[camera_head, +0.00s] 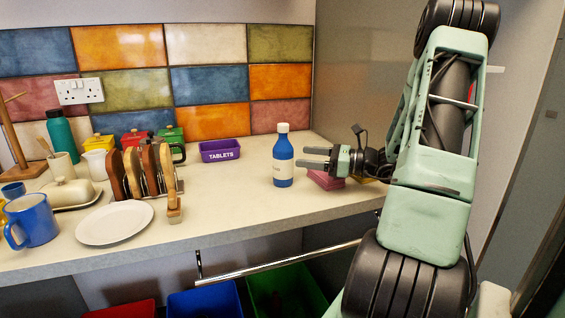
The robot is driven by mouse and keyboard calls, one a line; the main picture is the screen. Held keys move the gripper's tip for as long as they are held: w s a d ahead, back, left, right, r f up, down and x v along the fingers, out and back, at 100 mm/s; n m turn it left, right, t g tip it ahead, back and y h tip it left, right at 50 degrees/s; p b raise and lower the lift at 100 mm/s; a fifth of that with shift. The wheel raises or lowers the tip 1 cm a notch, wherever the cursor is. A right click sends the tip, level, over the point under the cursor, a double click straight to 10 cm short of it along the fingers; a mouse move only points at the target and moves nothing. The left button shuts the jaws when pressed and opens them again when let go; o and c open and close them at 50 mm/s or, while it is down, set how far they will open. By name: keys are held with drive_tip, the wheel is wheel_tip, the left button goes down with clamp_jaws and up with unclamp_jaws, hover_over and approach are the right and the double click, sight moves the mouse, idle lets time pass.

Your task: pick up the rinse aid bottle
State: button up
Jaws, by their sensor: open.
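A blue bottle (283,160) with a white cap and a pale label stands upright on the worktop, right of the purple box; the label is too small to read. It is the only thing here that looks like the rinse aid bottle. My gripper (300,157) is open, pointing left, close to the bottle's right side at about mid-height. Its fingertips show near the bottle's right edge. I cannot tell whether they touch it or reach around it.
A purple tablets box (220,151) stands left of the bottle. A pink stack (326,180) lies below my gripper. A white plate (115,222), toast rack and blue mug (32,221) fill the left. A rail (280,262) runs below the worktop edge.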

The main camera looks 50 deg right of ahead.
sight(277, 155)
drive_tip(key=x, duration=0.3)
drive_tip(key=shift+w+a, duration=0.15)
drive_tip(key=shift+w, duration=0.1)
drive_tip(key=shift+a+x, duration=0.1)
drive_tip(key=shift+x, duration=1.3)
drive_tip(key=shift+a+x, duration=0.15)
drive_tip(key=shift+x, duration=1.25)
drive_tip(key=shift+s+f, duration=0.1)
drive_tip(key=c, duration=1.4)
